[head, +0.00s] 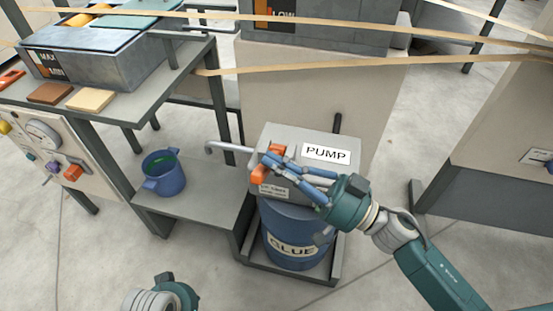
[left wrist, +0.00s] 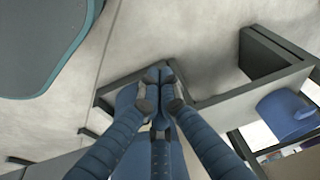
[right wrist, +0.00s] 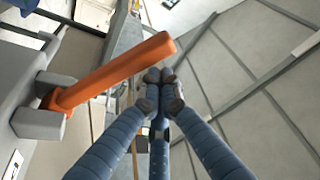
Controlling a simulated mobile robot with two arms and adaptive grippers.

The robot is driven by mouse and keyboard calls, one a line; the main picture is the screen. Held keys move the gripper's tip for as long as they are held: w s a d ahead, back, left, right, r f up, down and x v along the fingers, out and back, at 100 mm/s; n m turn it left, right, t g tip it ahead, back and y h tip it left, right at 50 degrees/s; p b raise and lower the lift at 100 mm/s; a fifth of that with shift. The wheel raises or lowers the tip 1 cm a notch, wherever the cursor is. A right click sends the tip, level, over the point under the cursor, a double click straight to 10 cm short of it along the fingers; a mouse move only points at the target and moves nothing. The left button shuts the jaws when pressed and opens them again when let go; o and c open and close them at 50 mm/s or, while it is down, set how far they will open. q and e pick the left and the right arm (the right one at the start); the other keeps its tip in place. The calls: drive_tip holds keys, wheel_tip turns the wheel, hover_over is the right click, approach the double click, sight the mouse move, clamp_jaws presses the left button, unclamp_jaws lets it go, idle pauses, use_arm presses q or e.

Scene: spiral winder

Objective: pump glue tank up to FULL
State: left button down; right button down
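The pump (head: 313,140), a grey box with a PUMP label, sits on a blue drum labelled GLUE (head: 290,232). An orange lever (head: 257,175) shows at its left side, partly behind my fingers. My right gripper (head: 270,158) is over the front of the pump, fingertips together. In the right wrist view the orange lever (right wrist: 115,70) lies beside those fingers, not between them. A grey tank (head: 340,28) at the top has a LOW label (head: 284,10). My left gripper (left wrist: 158,76) has its fingertips together and holds nothing; the head view shows only its wrist.
A blue pot (head: 163,174) with green inside stands on a low shelf (head: 205,195). A bench at left carries a grey trough with a MAX label (head: 48,62). Brown strips cross the top. Bare floor (head: 205,275) lies in front.

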drive_tip(key=shift+f, duration=0.1)
